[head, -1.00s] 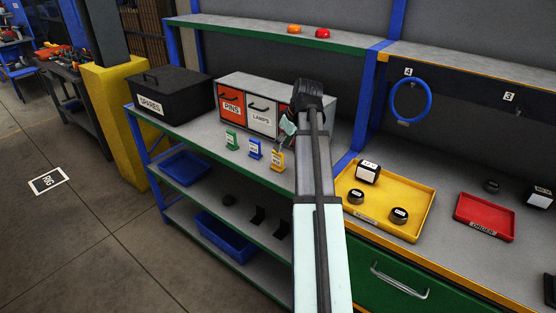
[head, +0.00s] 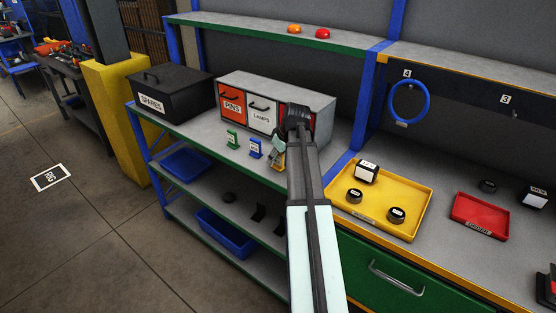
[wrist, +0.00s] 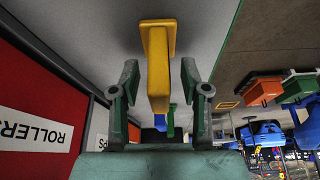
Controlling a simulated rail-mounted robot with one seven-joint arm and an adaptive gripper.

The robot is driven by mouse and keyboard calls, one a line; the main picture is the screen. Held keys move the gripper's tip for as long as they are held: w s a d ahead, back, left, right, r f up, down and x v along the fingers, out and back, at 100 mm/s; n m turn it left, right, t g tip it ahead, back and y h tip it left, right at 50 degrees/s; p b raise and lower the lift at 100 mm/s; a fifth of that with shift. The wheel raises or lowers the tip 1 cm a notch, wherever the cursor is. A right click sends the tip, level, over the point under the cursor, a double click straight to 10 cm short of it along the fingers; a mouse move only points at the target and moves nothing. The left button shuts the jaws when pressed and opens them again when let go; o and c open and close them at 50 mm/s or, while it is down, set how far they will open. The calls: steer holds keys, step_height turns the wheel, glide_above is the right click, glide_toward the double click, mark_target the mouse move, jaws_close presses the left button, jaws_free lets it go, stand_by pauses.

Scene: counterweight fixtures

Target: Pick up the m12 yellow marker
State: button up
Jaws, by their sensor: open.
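The yellow marker (head: 277,159) stands on the upper shelf of the left rack, at the right end of a row of three. It is partly hidden by my arm in the head view, and I cannot read its label. In the wrist view the yellow marker (wrist: 158,62) appears upside down between my fingers. My gripper (wrist: 160,78) is open, with one finger on each side of the marker and a visible gap on both sides.
The blue marker (head: 255,148) and green marker (head: 232,138) stand to its left. Close behind is a grey drawer cabinet (head: 290,93) with PINS and LAMPS labels. A black SPARES box (head: 170,95) stands left. A yellow tray (head: 410,185) lies on the right bench.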

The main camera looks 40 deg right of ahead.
jaws_close()
stand_by(0.4)
